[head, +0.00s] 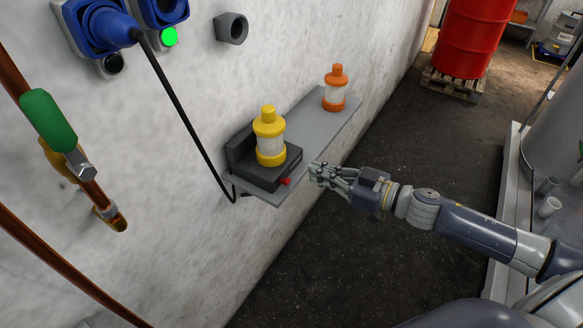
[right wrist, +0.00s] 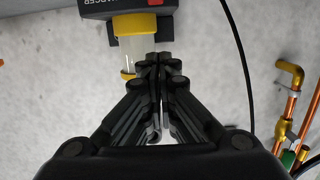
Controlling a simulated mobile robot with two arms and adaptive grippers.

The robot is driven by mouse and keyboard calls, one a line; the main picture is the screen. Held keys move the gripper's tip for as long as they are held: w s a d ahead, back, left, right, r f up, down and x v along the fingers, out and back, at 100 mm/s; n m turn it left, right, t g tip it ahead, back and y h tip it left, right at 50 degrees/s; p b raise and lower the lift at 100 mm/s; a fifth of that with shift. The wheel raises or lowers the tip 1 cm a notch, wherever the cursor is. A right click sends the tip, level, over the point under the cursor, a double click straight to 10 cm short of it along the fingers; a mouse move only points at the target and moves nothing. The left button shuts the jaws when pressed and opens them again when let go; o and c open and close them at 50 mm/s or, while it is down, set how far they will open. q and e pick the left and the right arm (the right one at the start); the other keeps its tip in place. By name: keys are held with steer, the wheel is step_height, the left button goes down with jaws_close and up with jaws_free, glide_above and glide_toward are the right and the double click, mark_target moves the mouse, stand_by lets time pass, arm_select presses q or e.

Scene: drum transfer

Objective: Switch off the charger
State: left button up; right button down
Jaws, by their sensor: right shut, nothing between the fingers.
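The charger (head: 258,176) is a dark box on a grey wall shelf (head: 318,120), with a red switch (head: 286,181) at its front right corner. A yellow-capped clear canister (head: 269,138) stands upright in it. In the right wrist view the charger (right wrist: 97,9) shows at the top edge, partly cut off, with the canister (right wrist: 128,52) below it and a bit of the red switch (right wrist: 154,3). My right gripper (head: 316,172) is shut and empty, just right of the red switch and apart from it; its fingertips (right wrist: 160,60) meet in the right wrist view. My left gripper is not in view.
An orange-capped canister (head: 335,89) stands at the shelf's far end. A black cable (head: 185,115) runs from a blue wall plug (head: 103,28) down to the charger. A green light (head: 169,36) glows beside the plug. Copper pipes (head: 62,262) line the left. Floor right of the shelf is clear.

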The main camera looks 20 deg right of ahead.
steer(key=shift+w+a, duration=0.1)
steer(key=shift+w, duration=0.1)
steer(key=p, duration=0.4)
glide_above(288, 180)
steer(key=shift+w+a+f, duration=0.25)
steer(key=shift+w+f, duration=0.1)
steer(key=shift+f, duration=0.25)
steer(key=shift+s+d+f, duration=0.15)
steer(key=shift+s+f, duration=0.05)
steer(key=shift+f, duration=0.4)
steer(key=shift+s+d+f, duration=0.1)
steer(key=shift+s+f, duration=0.05)
steer(key=shift+f, duration=0.4)
steer(key=shift+s+d+f, duration=0.2)
steer(key=shift+s+f, duration=0.05)
steer(key=shift+f, duration=0.2)
steer(key=shift+s+d+f, duration=0.15)
steer(key=shift+s+f, duration=0.05)
steer(key=shift+f, duration=0.2)
